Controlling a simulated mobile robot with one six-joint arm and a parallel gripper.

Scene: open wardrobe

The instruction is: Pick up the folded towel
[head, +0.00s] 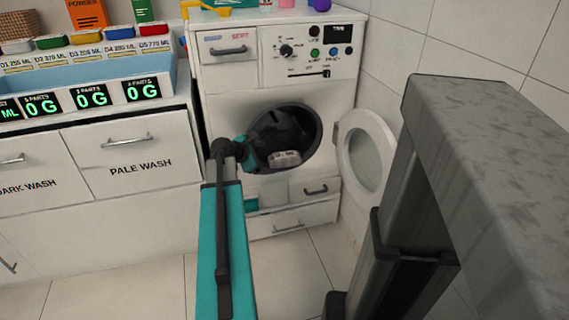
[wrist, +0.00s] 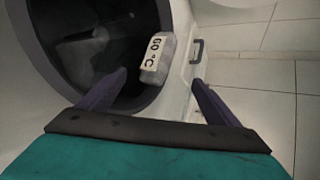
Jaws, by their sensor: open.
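A small light grey bundle with a white "60 °C" label, which looks like the folded towel, lies at the lower lip of the open washing machine drum (head: 313,128). The bundle (wrist: 151,72) shows in the wrist view just beyond and between my fingertips; it also shows in the head view (head: 286,159). My gripper (wrist: 158,79) is open, one finger on each side of the bundle's line, with no visible grip on it. In the head view my gripper (head: 270,155) is at the drum mouth, partly hiding the drum. More grey cloth (wrist: 82,55) lies deeper inside the drum.
The round machine door (head: 366,158) stands open on the right, near the tiled wall. Below the drum are drawers with handles (head: 288,228). A white cabinet marked "PALE WASH" (head: 140,168) stands on the left. Tiled floor (head: 120,285) in front is clear.

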